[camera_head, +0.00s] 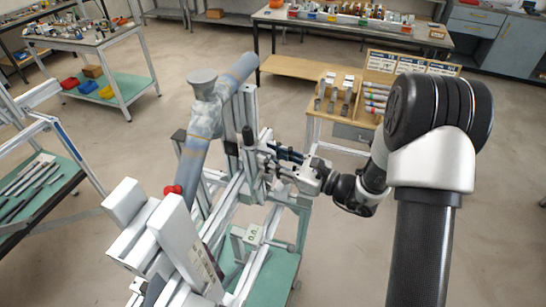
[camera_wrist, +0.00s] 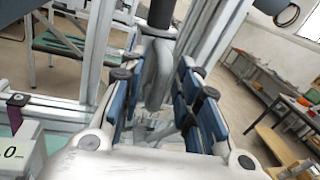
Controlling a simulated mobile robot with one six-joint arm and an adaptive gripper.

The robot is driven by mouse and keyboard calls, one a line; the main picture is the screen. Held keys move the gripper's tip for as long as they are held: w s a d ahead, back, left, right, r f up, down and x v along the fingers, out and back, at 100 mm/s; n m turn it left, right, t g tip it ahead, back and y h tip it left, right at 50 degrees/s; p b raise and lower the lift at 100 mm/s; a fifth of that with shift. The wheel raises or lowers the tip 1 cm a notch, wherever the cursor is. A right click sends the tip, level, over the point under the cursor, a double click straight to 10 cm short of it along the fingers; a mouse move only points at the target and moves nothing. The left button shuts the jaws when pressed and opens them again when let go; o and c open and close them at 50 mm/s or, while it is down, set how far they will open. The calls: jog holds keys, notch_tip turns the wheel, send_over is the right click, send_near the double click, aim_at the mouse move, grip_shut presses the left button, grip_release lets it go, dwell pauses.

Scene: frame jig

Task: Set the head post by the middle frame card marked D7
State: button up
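The head post (camera_head: 250,115) is a silver upright profile in the jig, with a black and grey clamp handle low on its near side. A grey-blue frame tube (camera_head: 235,80) stands tilted to its left. My gripper (camera_head: 272,155) points left at the handle. In the wrist view, my blue finger pads (camera_wrist: 165,85) stand on either side of a grey lever (camera_wrist: 157,75), and gaps show beside it. A white card (camera_head: 253,233) sits low on the jig; its marking is too small to read surely. A card edge also shows in the wrist view (camera_wrist: 12,152), ending in "0". I cannot make out D7.
A wooden bench (camera_head: 350,90) with tools and coloured markers stands behind my arm. White blocks (camera_head: 165,235) stand at the jig's near left. A cart with red and yellow bins (camera_head: 88,86) is at upper left. Open floor surrounds the jig.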

jog(key=shift+c, duration=0.5)
grip_shut()
